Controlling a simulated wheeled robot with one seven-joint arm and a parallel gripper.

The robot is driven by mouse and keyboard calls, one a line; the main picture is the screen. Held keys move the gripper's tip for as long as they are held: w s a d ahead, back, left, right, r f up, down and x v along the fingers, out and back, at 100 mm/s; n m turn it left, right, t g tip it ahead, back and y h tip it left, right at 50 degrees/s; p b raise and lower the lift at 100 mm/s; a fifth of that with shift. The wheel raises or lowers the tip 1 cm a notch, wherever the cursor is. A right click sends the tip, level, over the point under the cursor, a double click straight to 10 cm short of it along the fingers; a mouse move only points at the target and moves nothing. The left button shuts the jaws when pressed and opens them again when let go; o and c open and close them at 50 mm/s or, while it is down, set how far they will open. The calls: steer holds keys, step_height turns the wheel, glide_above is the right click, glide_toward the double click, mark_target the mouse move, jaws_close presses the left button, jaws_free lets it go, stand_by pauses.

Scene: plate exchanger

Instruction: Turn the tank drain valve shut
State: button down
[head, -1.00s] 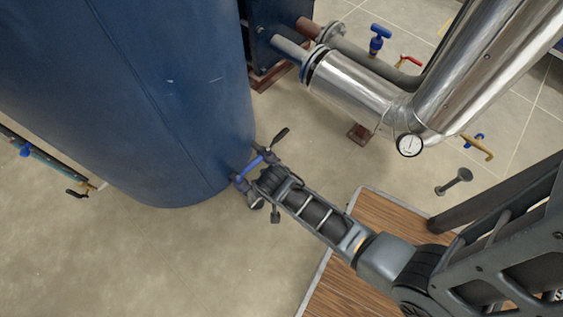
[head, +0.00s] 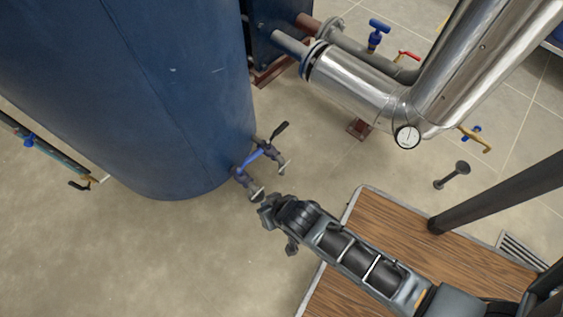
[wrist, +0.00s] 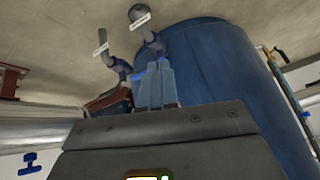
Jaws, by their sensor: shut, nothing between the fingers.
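Two small valves stick out low on the blue tank (head: 160,90), side by side. One has a blue lever (head: 249,159), which appears to lie crosswise to its pipe. The other has a black lever (head: 280,130), angled up and to the right. I cannot tell from the labels which is the drain valve. My gripper (head: 264,213) is shut and empty, below and right of the blue-lever valve's outlet and apart from it. In the wrist view, the shut fingers (wrist: 155,86) point toward the tank, and two outlets with unreadable white labels (wrist: 140,22) show beyond.
A wooden platform (head: 360,225) lies under my arm. The floor left of it is clear.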

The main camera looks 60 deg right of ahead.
steer(key=s+a+r+n+t+b, duration=0.1)
steer(key=s+a+r+t+b, duration=0.15)
steer(key=s, duration=0.25)
steer(key=w+d+f+n+p, duration=0.1)
steer(key=w+d+f, duration=0.25)
steer(key=d, duration=0.45)
steer(key=w+d+f+n+p, duration=0.1)
steer(key=w+d+f, duration=0.25)
steer(key=d, duration=0.35)
steer(key=b, duration=0.6)
glide_toward(249, 160)
steer(key=w+d+f, duration=0.2)
steer(key=d+f, duration=0.1)
steer(key=f, duration=0.2)
steer(key=shift+w+d+f+h, duration=0.2)
steer(key=shift+d+f+h, duration=0.05)
steer(key=shift+h, duration=0.15)
